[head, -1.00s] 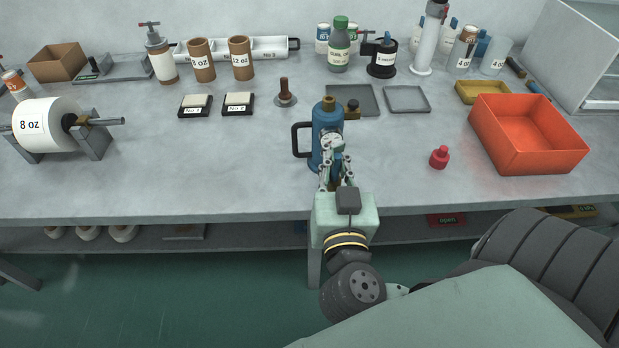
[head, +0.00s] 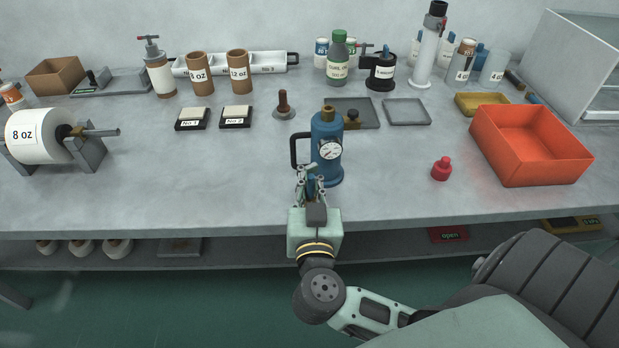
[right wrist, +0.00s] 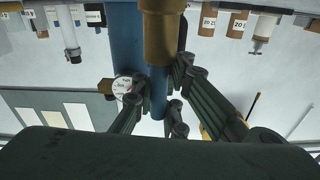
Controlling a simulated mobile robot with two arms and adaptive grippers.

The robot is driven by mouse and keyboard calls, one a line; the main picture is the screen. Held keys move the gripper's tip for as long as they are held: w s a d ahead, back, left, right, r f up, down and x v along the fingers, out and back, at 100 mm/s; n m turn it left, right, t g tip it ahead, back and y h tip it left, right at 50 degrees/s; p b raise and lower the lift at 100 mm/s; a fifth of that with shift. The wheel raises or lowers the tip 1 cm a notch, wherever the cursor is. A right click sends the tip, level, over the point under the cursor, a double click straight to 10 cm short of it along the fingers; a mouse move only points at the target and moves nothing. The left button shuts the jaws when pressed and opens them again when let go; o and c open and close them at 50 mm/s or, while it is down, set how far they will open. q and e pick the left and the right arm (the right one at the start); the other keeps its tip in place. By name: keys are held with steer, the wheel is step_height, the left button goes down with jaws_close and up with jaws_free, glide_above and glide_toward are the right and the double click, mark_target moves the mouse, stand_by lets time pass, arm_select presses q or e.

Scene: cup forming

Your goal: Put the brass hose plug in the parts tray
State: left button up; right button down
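A blue canister (head: 328,160) with a round gauge, black handle and brass top stands near the table's front edge. My right gripper (head: 311,178) is in front of it, at its lower left, with fingers apart. In the right wrist view a brass cylinder (right wrist: 163,35) with a thinner blue stem lies between the fingers (right wrist: 157,95); I see no firm grip. I cannot tell whether this brass part is the plug. A shallow grey tray (head: 407,112) lies right of the canister; which container is the parts tray is unclear. My left gripper is not in view.
A darker grey tray (head: 367,103) lies behind the canister, with a brass part with a dark knob (head: 352,118) at its edge.

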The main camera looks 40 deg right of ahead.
steer(key=c, duration=2.5)
jaws_free()
steer(key=shift+f, duration=0.1)
steer(key=o, duration=0.7)
steer(key=shift+o, duration=0.2)
steer(key=v, duration=1.2)
steer(key=shift+b, duration=0.45)
